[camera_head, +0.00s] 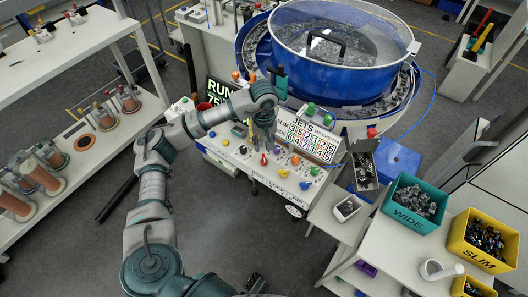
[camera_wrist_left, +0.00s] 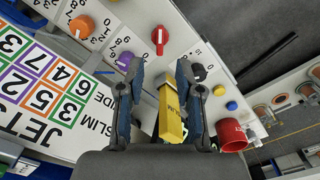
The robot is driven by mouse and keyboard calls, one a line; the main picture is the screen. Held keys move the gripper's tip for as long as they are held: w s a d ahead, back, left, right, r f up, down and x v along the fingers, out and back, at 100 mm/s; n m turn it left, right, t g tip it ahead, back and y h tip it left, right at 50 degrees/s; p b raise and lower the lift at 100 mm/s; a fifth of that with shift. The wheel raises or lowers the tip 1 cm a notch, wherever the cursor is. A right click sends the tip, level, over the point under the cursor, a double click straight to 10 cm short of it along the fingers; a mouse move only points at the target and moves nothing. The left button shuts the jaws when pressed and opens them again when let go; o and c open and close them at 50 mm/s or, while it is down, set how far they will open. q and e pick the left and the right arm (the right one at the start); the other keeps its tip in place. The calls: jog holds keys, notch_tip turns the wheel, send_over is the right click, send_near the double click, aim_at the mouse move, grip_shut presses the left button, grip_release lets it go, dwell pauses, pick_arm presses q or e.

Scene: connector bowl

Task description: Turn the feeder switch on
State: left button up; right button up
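The control panel (camera_head: 245,160) stands in front of the blue bowl feeder, with coloured knobs and buttons along its sloping face. A red switch knob (camera_head: 264,159) sits on it; in the left wrist view the red knob (camera_wrist_left: 159,38) shows beyond the fingertips. I cannot read a label that marks it as the feeder switch. My left gripper (camera_head: 264,142) is above the panel, close to the red knob. In the left wrist view its two fingers (camera_wrist_left: 158,75) are apart, with a yellow labelled object (camera_wrist_left: 172,115) showing between them, nearer the right finger. My right gripper is not seen.
The blue bowl feeder (camera_head: 335,75) stands behind the panel. In the left wrist view, a black knob (camera_wrist_left: 198,71), purple knob (camera_wrist_left: 124,61) and red cup-like part (camera_wrist_left: 231,135) are near the fingers. The teal WIDE bin (camera_head: 402,215) and yellow SLIM bin (camera_head: 470,252) stand right.

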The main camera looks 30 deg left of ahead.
pick_arm(q)
notch_tip(320, 180, up, 5)
jog(key=shift+r, duration=0.1)
dwell(0.6)
